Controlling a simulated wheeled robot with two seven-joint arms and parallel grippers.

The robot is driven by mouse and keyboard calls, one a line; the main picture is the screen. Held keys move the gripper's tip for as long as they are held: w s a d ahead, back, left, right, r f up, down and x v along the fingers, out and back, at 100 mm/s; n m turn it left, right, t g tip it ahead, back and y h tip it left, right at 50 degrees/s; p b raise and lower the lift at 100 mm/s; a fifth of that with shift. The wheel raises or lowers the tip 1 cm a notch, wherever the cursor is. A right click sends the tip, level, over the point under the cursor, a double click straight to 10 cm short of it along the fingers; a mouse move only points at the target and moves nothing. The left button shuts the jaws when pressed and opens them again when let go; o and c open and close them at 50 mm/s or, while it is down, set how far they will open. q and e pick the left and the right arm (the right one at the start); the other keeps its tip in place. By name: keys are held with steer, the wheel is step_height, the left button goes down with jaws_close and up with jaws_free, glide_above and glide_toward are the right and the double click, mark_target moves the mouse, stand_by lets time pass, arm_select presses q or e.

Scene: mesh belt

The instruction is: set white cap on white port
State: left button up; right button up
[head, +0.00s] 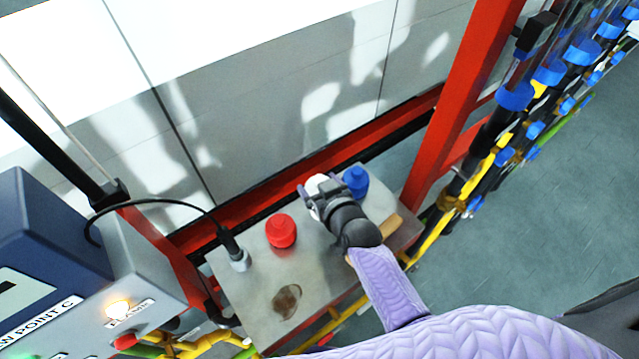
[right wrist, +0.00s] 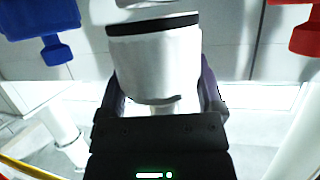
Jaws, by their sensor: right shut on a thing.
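My right gripper (head: 326,198) reaches over the grey panel between the red and blue caps. It is shut on the white cap (head: 316,183), which shows only partly past the fingers. In the right wrist view the white cap (right wrist: 157,62) is a pale cylinder between the two purple-grey fingers, with a dark band near its upper end. Another white piece (right wrist: 130,10) shows just beyond the band; I cannot tell whether this is the white port or whether they touch. In the head view the white port is hidden behind the gripper. My left gripper is out of view.
On the panel (head: 325,278), a red cap (head: 281,231) stands left of the gripper and a blue cap (head: 355,181) close on its right. A black cable plug (head: 234,252) stands at the left. A red post (head: 462,95) rises at the right; a control box (head: 140,285) stands left.

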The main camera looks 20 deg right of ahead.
steer(key=shift+f+b, duration=1.1)
steer(key=shift+f, duration=0.25)
steer(key=shift+r+p, duration=1.5)
steer(key=shift+p, duration=0.1)
steer(key=shift+f, duration=0.1)
steer(key=shift+f+b, duration=1.05)
steer(key=shift+f, duration=0.35)
